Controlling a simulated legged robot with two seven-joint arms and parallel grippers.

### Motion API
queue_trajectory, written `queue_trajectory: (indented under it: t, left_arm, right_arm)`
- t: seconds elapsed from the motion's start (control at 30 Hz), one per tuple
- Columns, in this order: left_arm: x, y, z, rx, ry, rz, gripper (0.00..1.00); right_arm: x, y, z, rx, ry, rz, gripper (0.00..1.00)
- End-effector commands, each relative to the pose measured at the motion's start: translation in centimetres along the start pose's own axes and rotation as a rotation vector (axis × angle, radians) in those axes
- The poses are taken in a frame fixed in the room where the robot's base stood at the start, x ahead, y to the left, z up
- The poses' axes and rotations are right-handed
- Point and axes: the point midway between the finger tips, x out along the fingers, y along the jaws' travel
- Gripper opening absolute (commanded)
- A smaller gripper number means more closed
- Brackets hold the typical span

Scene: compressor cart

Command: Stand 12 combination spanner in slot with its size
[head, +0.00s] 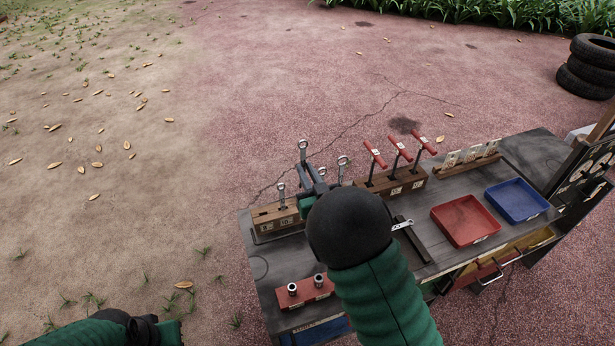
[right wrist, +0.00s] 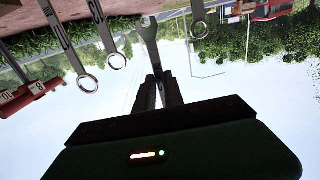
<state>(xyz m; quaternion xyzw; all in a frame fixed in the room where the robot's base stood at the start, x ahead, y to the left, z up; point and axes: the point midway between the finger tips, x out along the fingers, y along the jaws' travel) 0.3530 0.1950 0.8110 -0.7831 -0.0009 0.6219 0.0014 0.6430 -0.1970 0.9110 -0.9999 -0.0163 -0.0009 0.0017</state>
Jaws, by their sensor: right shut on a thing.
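My right gripper (head: 309,176) is shut on a combination spanner (head: 303,152), held upright with its ring end up, above the spanner rack. In the right wrist view the fingers (right wrist: 163,92) grip this spanner (right wrist: 151,38), whose open end shows. The wooden rack (head: 268,222) stands at the cart's left back edge, with number labels on its front. Other spanners stand in it, one left of the gripper (head: 281,195) and one right of it (head: 343,162). My forearm hides the rack's middle and the slot under the held spanner. My left gripper (head: 165,331) is cut off at the bottom left.
A block with red T-handles (head: 398,186) stands right of the rack. A red tray (head: 466,221) and a blue tray (head: 517,200) lie further right. A red socket holder (head: 304,293) is at the front left.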

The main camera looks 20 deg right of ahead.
Motion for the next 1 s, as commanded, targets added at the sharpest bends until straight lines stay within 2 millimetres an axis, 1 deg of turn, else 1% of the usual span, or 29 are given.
queue_trajectory:
  t: [0.13,0.27,0.47,0.73,0.83,1.0]
  left_arm:
    - [-0.1,0.0,0.0,0.0,0.001,0.0,0.0]
    - [0.3,0.0,0.1,0.0,0.001,0.0,0.0]
    - [1.9,0.0,0.4,0.0,0.0,0.0,0.0]
    - [4.6,0.0,1.1,0.0,0.0,0.0,0.0]
    - [5.1,0.0,1.2,0.0,0.0,0.0,0.0]
    - [5.2,0.0,1.2,0.0,0.0,0.0,0.0]
  right_arm:
    - [0.0,-0.2,-0.1,0.0,0.0,-0.001,0.0]
    - [-0.1,-0.2,0.0,0.001,0.0,0.0,0.0]
    - [-0.1,-0.2,1.9,0.0,-0.001,0.0,0.0]
    - [-0.1,-0.1,5.1,0.0,-0.002,0.001,0.0]
    - [-0.1,-0.1,5.7,0.0,-0.001,0.0,0.0]
    - [-0.1,-0.1,5.7,0.0,-0.001,0.0,0.0]
